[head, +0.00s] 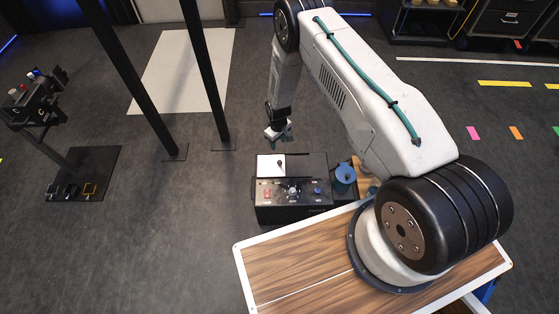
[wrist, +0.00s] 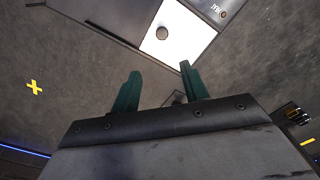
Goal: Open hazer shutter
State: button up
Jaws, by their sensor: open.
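The hazer is a black box (head: 307,211) on the floor beside my wood-topped base in the head view. Its front panel carries a red switch, a central knob and a blue button. On its top lies a white plate (head: 265,172) with a small dark knob, likely the shutter; a dark surface lies to its right. The wrist view shows the white plate (wrist: 182,40) and its round knob (wrist: 162,33) ahead of the fingertips. My gripper (head: 278,137) is above and behind the box. Its green fingers (wrist: 158,78) are apart, with nothing held between them.
A blue round part (head: 345,174) stands right of the box. Two black posts (head: 205,75) rise behind it to the left. A stand with a control head (head: 35,100) and a black base plate (head: 85,172) are at far left. Grey floor between is clear.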

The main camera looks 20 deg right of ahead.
aim_at(280, 162)
jog(key=f, duration=0.3)
jog(key=s+f, duration=0.1)
jog(key=f, duration=0.3)
jog(key=s+f, duration=0.1)
jog(key=f, duration=0.3)
jog(key=shift+w+f, duration=0.1)
jog(key=shift+f, duration=0.6)
